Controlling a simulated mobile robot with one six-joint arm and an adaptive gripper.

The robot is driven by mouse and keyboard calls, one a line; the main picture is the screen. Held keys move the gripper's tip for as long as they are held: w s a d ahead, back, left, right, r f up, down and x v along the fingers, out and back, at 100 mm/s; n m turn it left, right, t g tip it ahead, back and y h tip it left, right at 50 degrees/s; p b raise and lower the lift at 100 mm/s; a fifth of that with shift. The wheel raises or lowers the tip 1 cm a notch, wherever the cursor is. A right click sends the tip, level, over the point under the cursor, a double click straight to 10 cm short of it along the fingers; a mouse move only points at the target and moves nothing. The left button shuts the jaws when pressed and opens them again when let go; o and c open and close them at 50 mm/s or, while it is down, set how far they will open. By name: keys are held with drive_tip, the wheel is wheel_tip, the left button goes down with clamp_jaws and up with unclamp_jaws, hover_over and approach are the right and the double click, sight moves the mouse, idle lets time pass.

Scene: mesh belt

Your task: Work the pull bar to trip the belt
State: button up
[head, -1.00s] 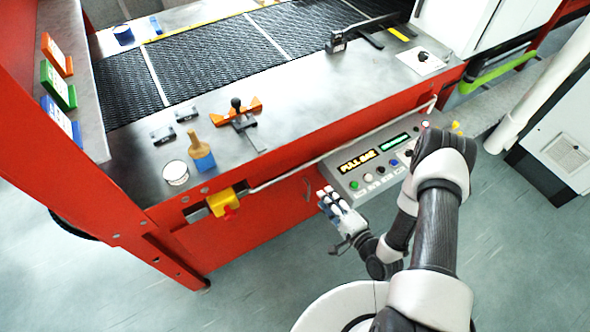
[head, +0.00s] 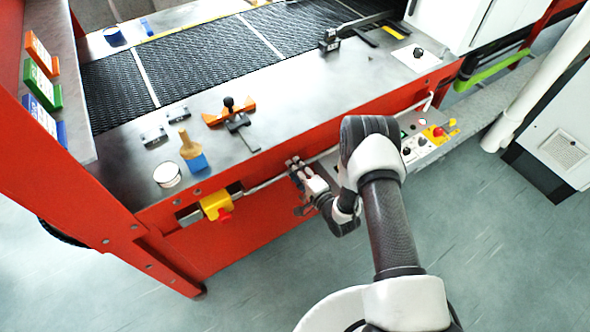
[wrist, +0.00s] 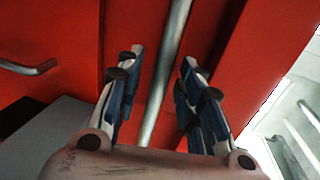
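The pull bar (head: 264,184) is a long thin metal rod along the red front of the belt machine, running from near a yellow box to the right. In the wrist view the bar (wrist: 170,70) runs lengthwise between my two fingers, with a gap on each side. My gripper (head: 294,166) is open at the bar in the head view; its fingers (wrist: 158,80) stand apart. I cannot tell how deep the bar lies between them. The black mesh belt (head: 205,58) lies behind the steel top. My arm hides part of the bar and the control panel (head: 425,145).
The yellow box with a red button (head: 217,206) is mounted at the bar's left end. A brush (head: 191,150), a round tin (head: 167,175) and an orange clamp (head: 229,112) sit on the steel top. A metal handle (wrist: 30,68) shows on the red panel. The floor in front is clear.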

drive_tip(key=shift+w+a, duration=0.3)
drive_tip(key=shift+w, duration=0.1)
clamp_jaws()
idle(0.6)
